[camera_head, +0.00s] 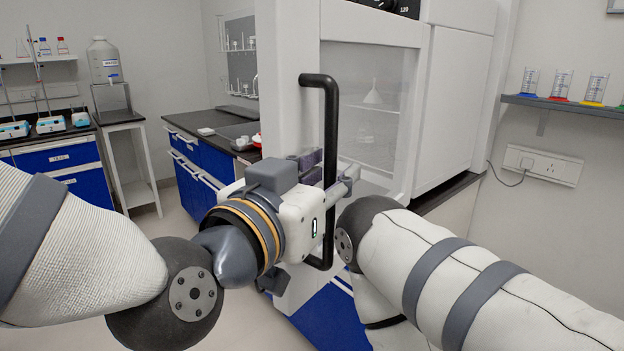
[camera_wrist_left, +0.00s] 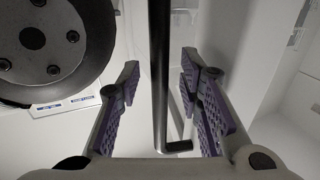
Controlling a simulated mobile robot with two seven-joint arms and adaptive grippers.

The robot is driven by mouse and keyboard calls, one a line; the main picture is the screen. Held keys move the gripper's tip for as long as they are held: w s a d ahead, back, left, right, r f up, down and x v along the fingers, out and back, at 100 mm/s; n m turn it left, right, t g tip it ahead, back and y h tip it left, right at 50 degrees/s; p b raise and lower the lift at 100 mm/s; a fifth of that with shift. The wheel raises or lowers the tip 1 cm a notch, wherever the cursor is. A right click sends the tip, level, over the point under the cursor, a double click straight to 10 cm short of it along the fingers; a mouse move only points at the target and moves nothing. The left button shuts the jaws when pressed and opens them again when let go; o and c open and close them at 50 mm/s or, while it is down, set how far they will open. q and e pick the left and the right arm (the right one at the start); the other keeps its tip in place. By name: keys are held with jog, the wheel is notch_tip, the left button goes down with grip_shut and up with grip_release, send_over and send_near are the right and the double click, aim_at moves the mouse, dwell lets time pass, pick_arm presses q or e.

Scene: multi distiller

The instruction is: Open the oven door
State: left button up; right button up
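The oven (camera_head: 462,95) is a white cabinet with a dark control panel at its top. Its white door (camera_head: 285,70) appears to stand swung out toward me, with the pale chamber showing to its right. The long black handle (camera_head: 331,115) runs upright along the door's near edge. My left gripper (camera_head: 328,178) is at the handle's middle. In the left wrist view, the handle (camera_wrist_left: 159,60) passes between the gripper's purple-padded fingers (camera_wrist_left: 160,95), with a gap on both sides. The left gripper is open around it. My right arm shows at the right, but its gripper is out of view.
A white funnel-like piece (camera_head: 373,93) shows in the chamber. Blue cabinets with a black counter (camera_head: 215,122) stand behind the door. A wall shelf (camera_head: 565,105) with cylinders is at the right. My right arm's dark joint is close to the handle's right side.

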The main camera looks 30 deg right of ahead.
pick_arm(q)
jog(key=v, duration=1.1)
jog(key=shift+a, duration=0.1)
